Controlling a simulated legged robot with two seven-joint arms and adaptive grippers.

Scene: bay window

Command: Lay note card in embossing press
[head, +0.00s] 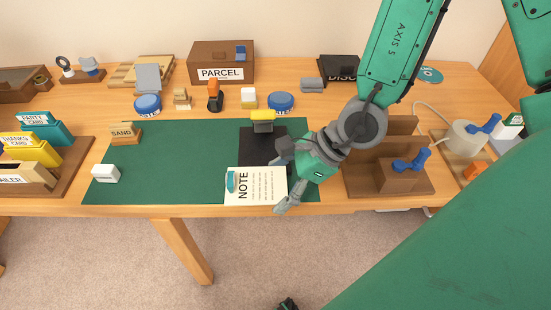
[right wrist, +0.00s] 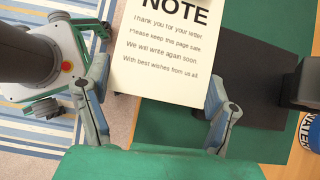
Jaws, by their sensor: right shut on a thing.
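The cream note card (head: 262,186), headed NOTE, is near the front edge of the green mat, sideways in the head view. It also shows in the right wrist view (right wrist: 165,60). The embossing press (head: 262,126) has a yellow top and a black base plate (head: 260,148) behind the card. The card's edge overlaps the dark plate (right wrist: 255,75) in the right wrist view; contact cannot be told. My right gripper (right wrist: 158,75) is shut on the card, one finger at each side. A small teal piece (head: 231,182) sits at the card's heading end. My left gripper is not in view.
The green mat (head: 180,160) is mostly clear left of the card, with a white block (head: 106,173) and SAND block (head: 125,133). A brown wooden stand (head: 400,178) is close right of my gripper. Blue tins (head: 281,103) and a PARCEL box (head: 221,62) stand behind.

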